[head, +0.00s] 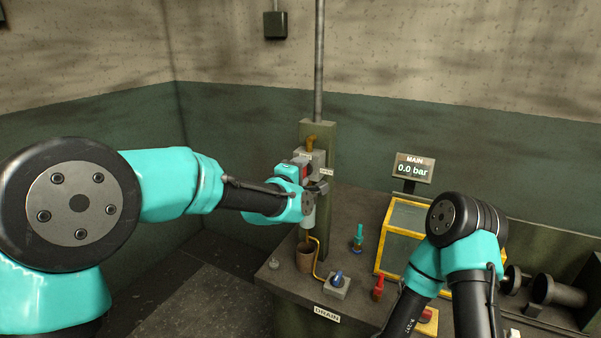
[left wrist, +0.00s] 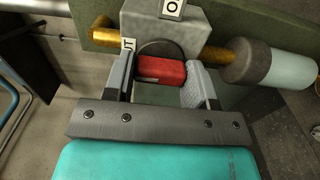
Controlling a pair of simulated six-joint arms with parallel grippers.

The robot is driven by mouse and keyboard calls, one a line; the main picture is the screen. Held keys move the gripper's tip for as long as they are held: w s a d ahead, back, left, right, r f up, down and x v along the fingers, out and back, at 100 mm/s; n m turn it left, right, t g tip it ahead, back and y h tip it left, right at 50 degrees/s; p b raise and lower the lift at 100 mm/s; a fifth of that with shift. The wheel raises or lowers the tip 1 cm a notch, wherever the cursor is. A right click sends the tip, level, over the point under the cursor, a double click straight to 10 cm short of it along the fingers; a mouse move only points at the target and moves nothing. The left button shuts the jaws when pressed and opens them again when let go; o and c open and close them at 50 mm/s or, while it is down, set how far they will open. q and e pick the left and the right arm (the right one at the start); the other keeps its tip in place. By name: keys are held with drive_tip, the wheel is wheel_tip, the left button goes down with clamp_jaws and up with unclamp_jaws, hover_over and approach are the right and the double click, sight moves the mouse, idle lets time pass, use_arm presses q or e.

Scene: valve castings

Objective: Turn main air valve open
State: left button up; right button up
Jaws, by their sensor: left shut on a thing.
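The main air valve is a grey block (head: 314,158) on a green post, with brass pipe on it. It also shows at the top of the left wrist view (left wrist: 192,26), with label plates, one reading O and one partly cut off. Its red handle (left wrist: 161,69) sits in front of a dark round hub. My left gripper (left wrist: 163,78) is shut on the red handle, one finger on each side. In the head view my left gripper (head: 316,189) is at the valve and mostly hides the handle. The MAIN display (head: 413,168) reads 0.0 bar.
A blue-green fitting (head: 358,239), a red part (head: 378,287) and a yellow-framed box (head: 402,221) stand further right. My right arm reaches over the bench's right side.

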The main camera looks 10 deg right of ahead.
use_arm(q)
drive_tip(key=shift+c, duration=1)
drive_tip(key=shift+m, duration=0.5)
drive_tip(key=m, duration=0.3)
drive_tip(key=shift+m, duration=0.3)
drive_tip(key=m, duration=1.3)
drive_tip(key=shift+m, duration=0.3)
